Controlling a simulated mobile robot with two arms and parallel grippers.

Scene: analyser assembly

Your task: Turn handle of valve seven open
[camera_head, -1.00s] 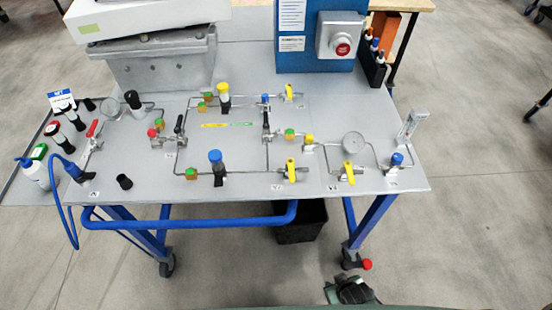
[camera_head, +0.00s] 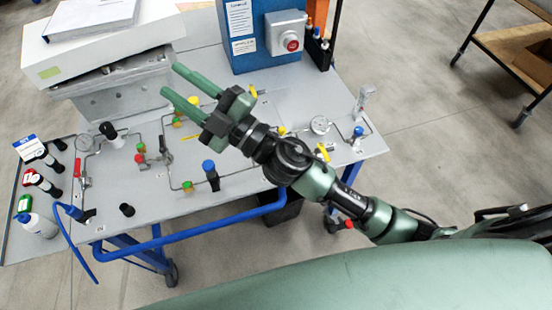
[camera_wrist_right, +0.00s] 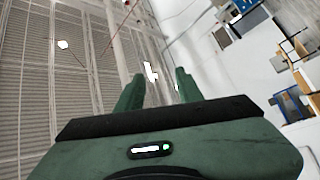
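Pipework with several valves is mounted on the grey table panel. A yellow valve handle (camera_head: 322,152) shows below a round gauge, right of my arm. Another yellow handle (camera_head: 253,91) shows behind my gripper. The yellow handle at the middle front is hidden by my arm. The valve labels are too small to read, so I cannot tell which is valve seven. My right gripper (camera_head: 172,80) is open and empty, raised above the panel and pointing to the back left. Its spread fingers also show in the right wrist view (camera_wrist_right: 158,85). My left gripper is out of view.
The grey table panel (camera_head: 115,222) has a blue cabinet with a red button (camera_head: 291,45) at the back. A white box (camera_head: 105,38) sits on a grey block at back left. Bottles and black-handled parts stand at the left. Blue-capped fittings (camera_head: 209,166) stick up.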

